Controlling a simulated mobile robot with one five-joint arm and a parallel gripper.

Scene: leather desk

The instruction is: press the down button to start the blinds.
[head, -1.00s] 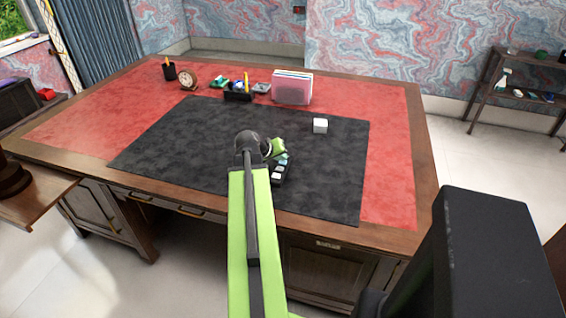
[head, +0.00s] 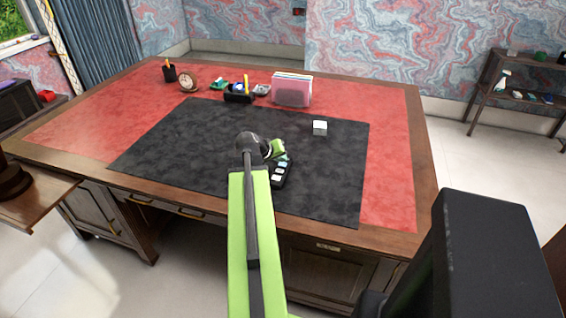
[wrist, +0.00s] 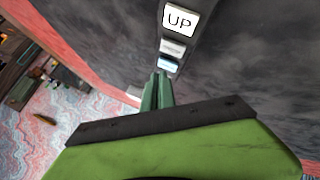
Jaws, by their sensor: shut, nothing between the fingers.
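A dark remote (head: 287,177) with pale buttons lies on the black desk mat, partly hidden behind my arm in the head view. In the wrist view the remote (wrist: 187,46) shows a white button marked UP (wrist: 180,19), a grey-white middle button (wrist: 172,48) and a pale bluish button (wrist: 168,65) farthest from UP. The bluish button's label is unreadable. My gripper (wrist: 160,76) is shut and empty. Its fingertips are close to the bluish button's end of the remote; I cannot tell if they touch it. In the head view my gripper (head: 281,158) is over the remote's far end.
A pink file holder (head: 291,92), a black organizer (head: 238,97), a clock (head: 188,80) and a pen cup (head: 169,73) stand along the back. The mat around the remote is clear.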

